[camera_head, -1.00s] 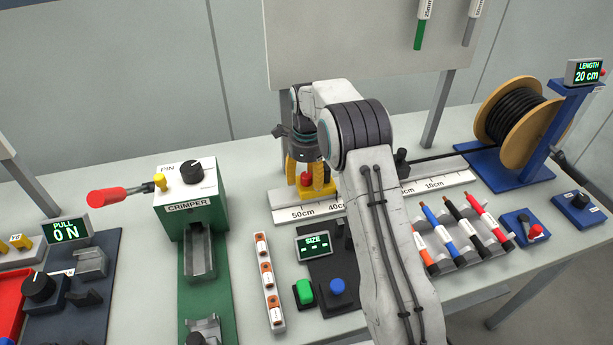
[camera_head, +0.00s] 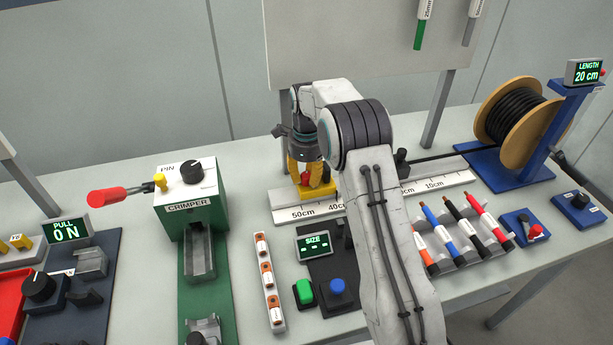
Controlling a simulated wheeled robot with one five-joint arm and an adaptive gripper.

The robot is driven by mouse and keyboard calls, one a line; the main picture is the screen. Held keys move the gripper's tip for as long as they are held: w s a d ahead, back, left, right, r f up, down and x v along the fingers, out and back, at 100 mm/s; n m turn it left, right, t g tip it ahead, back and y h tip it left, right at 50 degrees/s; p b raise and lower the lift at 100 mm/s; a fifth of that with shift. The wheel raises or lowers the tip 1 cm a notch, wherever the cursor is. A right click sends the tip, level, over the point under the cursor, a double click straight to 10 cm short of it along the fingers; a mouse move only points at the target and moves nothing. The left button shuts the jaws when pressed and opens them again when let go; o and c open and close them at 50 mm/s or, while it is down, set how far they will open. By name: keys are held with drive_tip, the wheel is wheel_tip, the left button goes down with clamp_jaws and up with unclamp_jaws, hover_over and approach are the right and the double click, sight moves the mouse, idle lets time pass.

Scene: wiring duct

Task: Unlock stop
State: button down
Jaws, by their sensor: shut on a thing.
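The yellow stop (camera_head: 320,186) sits on the white ruler rail (camera_head: 296,214) between the 50cm and 40cm marks. A red knob (camera_head: 306,180) shows on the stop. My gripper (camera_head: 302,178) points down over the stop with its yellow fingers around the red knob and is shut on it. My arm hides part of the rail to the right of the stop.
The cable spool (camera_head: 519,125) stands at the right, with black cable running left along the rail. The green crimper (camera_head: 196,210) is left of the rail. A SIZE display (camera_head: 316,243) and colored cable samples (camera_head: 466,234) lie in front.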

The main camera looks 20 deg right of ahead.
sight(306, 174)
drive_tip(key=shift+f+n+p, duration=0.1)
drive_tip(key=shift+n+p, duration=0.2)
drive_tip(key=shift+n, duration=1.9)
drive_tip(key=c, duration=0.9)
unclamp_jaws()
wheel_tip(306, 174, up, 12)
